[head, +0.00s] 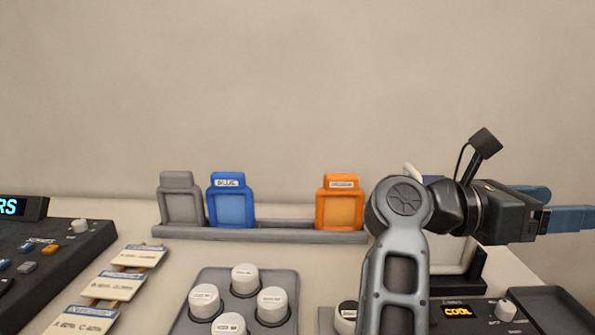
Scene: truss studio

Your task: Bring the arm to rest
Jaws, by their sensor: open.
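My gripper (560,207) is at the right side of the head view, pointing right, with its blue fingers apart and nothing visible between them. One finger's tip reaches the right edge of the picture. My arm (398,240) rises from the bottom of the view, bends at a round grey joint and runs right to the gripper. The gripper is raised above the table, over the right end, and does not appear to touch anything.
A grey rack (285,236) holds grey (181,198), blue (231,202) and orange (340,204) frames. White-capped jars (245,279) stand in a grey tray. A "COOL" device (478,312) and dark tray (553,310) lie below the gripper. A console (55,262) and cards (112,286) are left.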

